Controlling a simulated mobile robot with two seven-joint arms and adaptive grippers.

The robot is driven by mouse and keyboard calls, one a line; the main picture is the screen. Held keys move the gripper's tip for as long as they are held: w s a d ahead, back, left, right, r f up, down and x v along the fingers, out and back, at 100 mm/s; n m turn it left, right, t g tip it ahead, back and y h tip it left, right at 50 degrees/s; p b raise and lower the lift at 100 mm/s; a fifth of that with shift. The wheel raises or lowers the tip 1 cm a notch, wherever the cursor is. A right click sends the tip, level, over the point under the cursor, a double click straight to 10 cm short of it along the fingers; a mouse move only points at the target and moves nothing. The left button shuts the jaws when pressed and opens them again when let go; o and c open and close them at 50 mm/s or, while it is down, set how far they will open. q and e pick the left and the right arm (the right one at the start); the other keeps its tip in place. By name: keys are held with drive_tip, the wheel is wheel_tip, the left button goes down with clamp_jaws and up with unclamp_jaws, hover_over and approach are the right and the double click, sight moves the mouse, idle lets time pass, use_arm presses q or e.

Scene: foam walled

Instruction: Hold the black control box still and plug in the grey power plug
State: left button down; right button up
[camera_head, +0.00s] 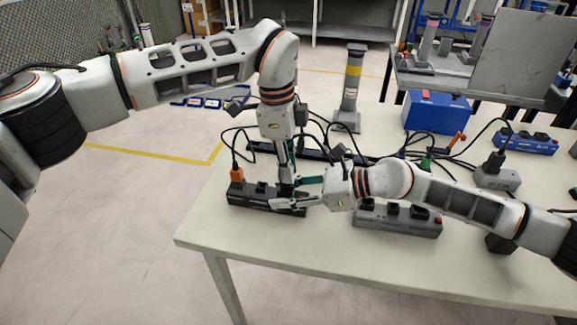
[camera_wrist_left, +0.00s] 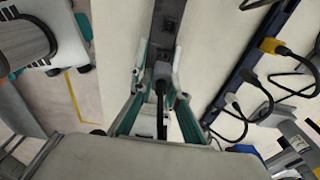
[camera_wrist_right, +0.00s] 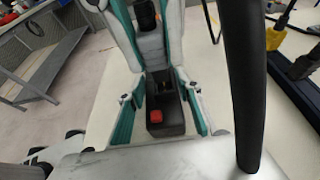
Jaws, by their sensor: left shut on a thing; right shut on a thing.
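The black control box (camera_head: 252,196) lies on the table near its left front edge. An orange plug (camera_head: 237,174) stands in its left end. My right gripper (camera_head: 287,193) comes in from the right and is shut on the box's right end; the right wrist view shows the box (camera_wrist_right: 172,118) with a red switch (camera_wrist_right: 155,116) between its fingers. My left gripper (camera_head: 286,178) points down over the box, shut on the grey plug (camera_wrist_left: 161,71), whose black cable runs back between the fingers. The box's sockets (camera_wrist_left: 171,24) show beyond the plug. Whether the plug is seated is hidden.
A grey power strip (camera_head: 398,217) lies just right of the box, under my right arm. A grey post (camera_head: 351,85), a blue box (camera_head: 437,112) and several cables stand or lie behind. The table's front strip (camera_head: 300,245) is clear.

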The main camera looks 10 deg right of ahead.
use_arm(q)
drive_tip(key=shift+f, duration=1.35)
idle(0.6)
drive_tip(key=c, duration=1.8)
unclamp_jaws()
drive_tip(key=shift+c, duration=0.2)
drive_tip(key=r, duration=0.4)
drive_tip(key=a+r, duration=0.1)
drive_tip(key=r, duration=0.6)
drive_tip(key=shift+w+a+r, duration=0.15)
drive_tip(key=shift+w+r, duration=0.05)
drive_tip(key=shift+r, duration=0.2)
use_arm(e)
drive_tip(key=o, duration=1.4)
drive_tip(key=shift+c, duration=0.2)
